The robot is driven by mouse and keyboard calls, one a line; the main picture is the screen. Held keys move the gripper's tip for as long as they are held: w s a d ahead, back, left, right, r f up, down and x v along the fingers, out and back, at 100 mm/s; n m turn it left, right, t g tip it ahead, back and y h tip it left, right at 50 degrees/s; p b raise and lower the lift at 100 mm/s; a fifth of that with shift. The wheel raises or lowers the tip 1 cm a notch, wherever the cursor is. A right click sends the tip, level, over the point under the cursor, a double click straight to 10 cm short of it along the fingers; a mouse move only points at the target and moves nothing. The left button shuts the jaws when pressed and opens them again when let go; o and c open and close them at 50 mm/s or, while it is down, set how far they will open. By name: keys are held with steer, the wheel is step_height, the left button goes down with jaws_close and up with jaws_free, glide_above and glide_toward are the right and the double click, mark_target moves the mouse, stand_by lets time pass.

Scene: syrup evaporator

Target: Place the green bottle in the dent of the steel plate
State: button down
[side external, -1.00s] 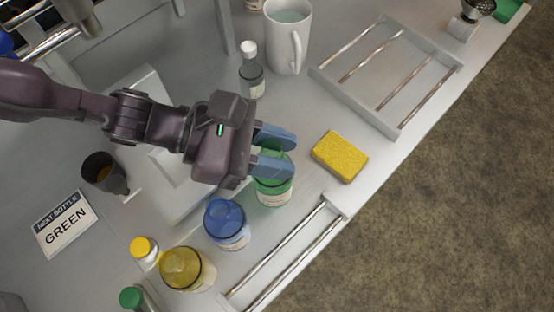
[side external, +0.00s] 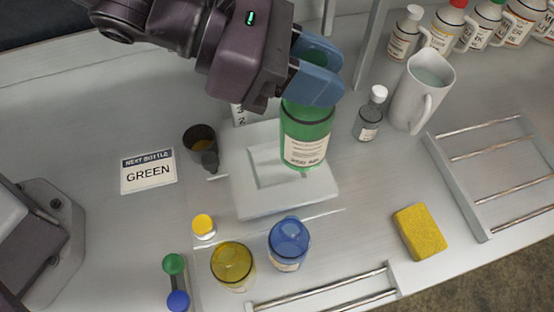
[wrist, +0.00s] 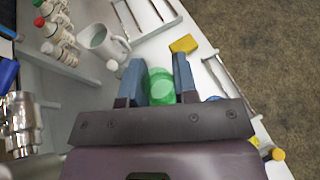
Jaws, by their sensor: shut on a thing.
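The green bottle (side external: 306,140) is upright, with a white label, held between the blue fingers of my gripper (side external: 318,72). In the side view it is in front of the right part of the steel plate (side external: 255,203), hiding part of its square dent (side external: 268,168). I cannot tell how high its base is above the plate. In the wrist view the green bottle (wrist: 160,88) shows between the two fingers of my gripper (wrist: 160,75). A sign (side external: 148,171) reads "NEXT BOTTLE GREEN".
A blue bottle (side external: 289,245) and a yellow bottle (side external: 233,265) stand in front of the plate. A dark cup (side external: 200,140) is left of it. A small white-capped bottle (side external: 370,115), a white mug (side external: 420,95) and a yellow sponge (side external: 420,231) are on the right.

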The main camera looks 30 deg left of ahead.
steer(key=a+f+n+t, duration=0.1)
steer(key=a+f, duration=0.1)
steer(key=f, duration=0.2)
steer(key=w+a+f+n+t+y, duration=0.1)
steer(key=a+f, duration=0.1)
steer(key=f, duration=0.3)
steer(key=shift+w+a, duration=0.3)
steer(key=shift+a, duration=0.1)
steer(key=shift+f, duration=0.2)
steer(key=c, duration=0.9)
jaws_free()
